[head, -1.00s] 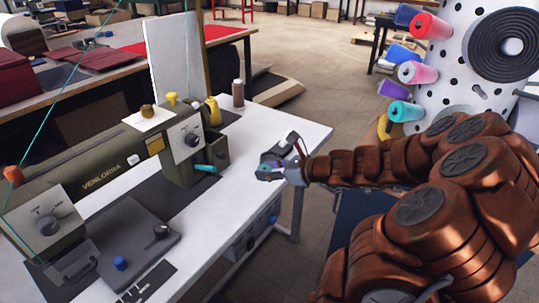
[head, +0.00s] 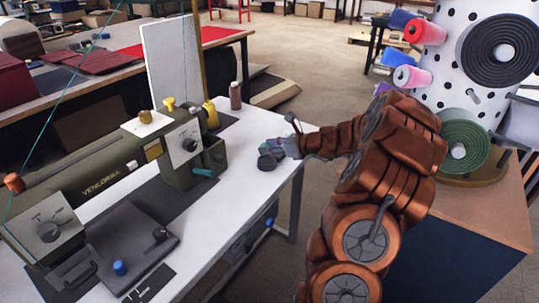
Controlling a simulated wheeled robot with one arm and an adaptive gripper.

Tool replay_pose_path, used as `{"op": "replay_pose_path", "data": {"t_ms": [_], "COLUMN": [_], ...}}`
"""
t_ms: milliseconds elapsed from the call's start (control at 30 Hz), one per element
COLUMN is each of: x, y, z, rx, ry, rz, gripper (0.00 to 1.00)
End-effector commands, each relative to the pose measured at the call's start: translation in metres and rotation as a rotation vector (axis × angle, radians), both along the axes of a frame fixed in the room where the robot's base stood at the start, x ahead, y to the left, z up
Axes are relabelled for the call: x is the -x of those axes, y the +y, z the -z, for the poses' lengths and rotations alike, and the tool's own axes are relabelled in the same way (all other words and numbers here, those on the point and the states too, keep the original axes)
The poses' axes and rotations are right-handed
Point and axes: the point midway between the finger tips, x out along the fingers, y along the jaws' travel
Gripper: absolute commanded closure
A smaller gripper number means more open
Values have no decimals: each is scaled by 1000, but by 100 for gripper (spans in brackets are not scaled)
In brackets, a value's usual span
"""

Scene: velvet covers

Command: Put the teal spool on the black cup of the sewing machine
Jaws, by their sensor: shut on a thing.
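The olive sewing machine (head: 100,185) stands on the white table at the left. A black cup-like part (head: 158,234) sits on its dark bed; I cannot tell for sure that it is the cup. My gripper (head: 268,157) is shut, over or just above the right part of the table, right of the machine and apart from it. It appears shut on the teal spool, which is small and mostly hidden by the fingers. A teal piece (head: 204,172) sticks out low on the machine's right end.
A perforated white stand (head: 465,95) with red and pink spools and black and green rolls stands at the right. A brown bottle (head: 235,95) and yellow bottle (head: 212,114) stand behind the machine. The table's (head: 225,195) front right is clear.

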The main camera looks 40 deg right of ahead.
Motion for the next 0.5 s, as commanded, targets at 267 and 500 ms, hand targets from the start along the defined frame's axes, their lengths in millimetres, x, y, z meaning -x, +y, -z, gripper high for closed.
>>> {"op": "replay_pose_path", "data": {"t_ms": [267, 500], "x": [-1, -1], "y": [0, -1], "z": [28, 36], "rx": [-4, 0], "ry": [3, 0], "rz": [0, 0], "gripper": [74, 74]}}
